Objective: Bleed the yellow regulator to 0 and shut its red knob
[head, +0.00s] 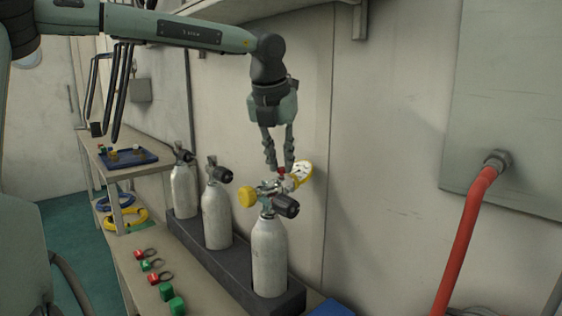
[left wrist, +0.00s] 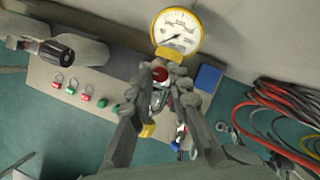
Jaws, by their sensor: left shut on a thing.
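The regulator (head: 268,187) sits on top of the nearest grey cylinder (head: 269,258). It has a yellow-rimmed gauge (head: 301,173), a yellow cap (head: 248,196) at its left and a small red knob (head: 282,171) on top. In the left wrist view the gauge (left wrist: 178,32) faces me, its needle pointing to the lower left; its figures are too small to read. My left gripper (head: 281,168) reaches down from above and its fingers are shut on the red knob (left wrist: 161,74), which shows between the fingertips. The fingers partly hide the regulator body. My right gripper is not in view.
Two more cylinders (head: 217,217) (head: 184,190) stand in the dark rack to the left. Red and green tags (head: 166,291) lie on the bench in front. A black handwheel (head: 287,205) juts out below the gauge. A red pipe (head: 466,240) runs along the right wall.

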